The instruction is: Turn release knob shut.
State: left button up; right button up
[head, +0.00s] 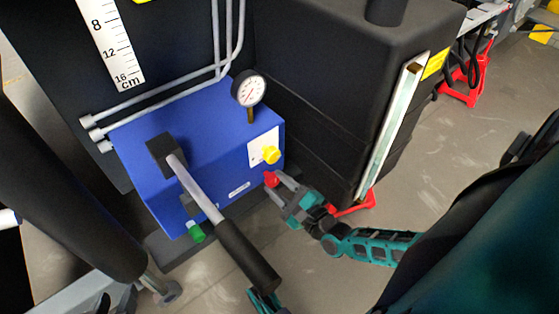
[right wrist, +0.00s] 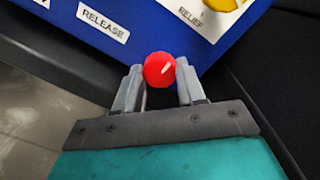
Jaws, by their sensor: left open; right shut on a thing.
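The red release knob (head: 271,179) sticks out from the lower right part of the blue pump block (head: 150,130). In the right wrist view the round red knob (right wrist: 160,69) sits between the two fingertips, with a white line on its face. My right gripper (head: 277,184) is shut on this knob, one finger on each side. A RELEASE label (right wrist: 103,20) is on the block, up and left of the knob. My left gripper (head: 263,296) is partly in view at the bottom edge, below the end of the pump handle; it is open.
The pump handle (head: 248,255) slants down across the front of the block. A yellow relief knob (head: 271,155) is just above the red knob, a pressure gauge (head: 249,89) on top, and a green knob (head: 195,231) lower left. A black tank (head: 340,90) stands close on the right.

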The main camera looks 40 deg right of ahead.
jog(key=o, duration=1.1)
jog(key=shift+w, duration=0.1)
jog(key=shift+c, duration=0.2)
pick_arm(q)
jog(key=shift+w+r, duration=0.1)
pick_arm(e)
jog(key=shift+s, duration=0.4)
pick_arm(q)
jog(key=shift+s+a+r+p, duration=0.2)
jog(key=shift+s+a+p, duration=0.1)
jog(key=shift+p, duration=0.6)
pick_arm(e)
jog(key=s+d, duration=0.1)
jog(key=s, duration=1)
jog(key=shift+d, duration=0.2)
pick_arm(q)
jog(key=shift+w+r, duration=0.15)
pick_arm(e)
jog(key=shift+s, duration=0.1)
pick_arm(q)
jog(key=shift+r, duration=0.1)
pick_arm(e)
jog(key=shift+r, duration=0.1)
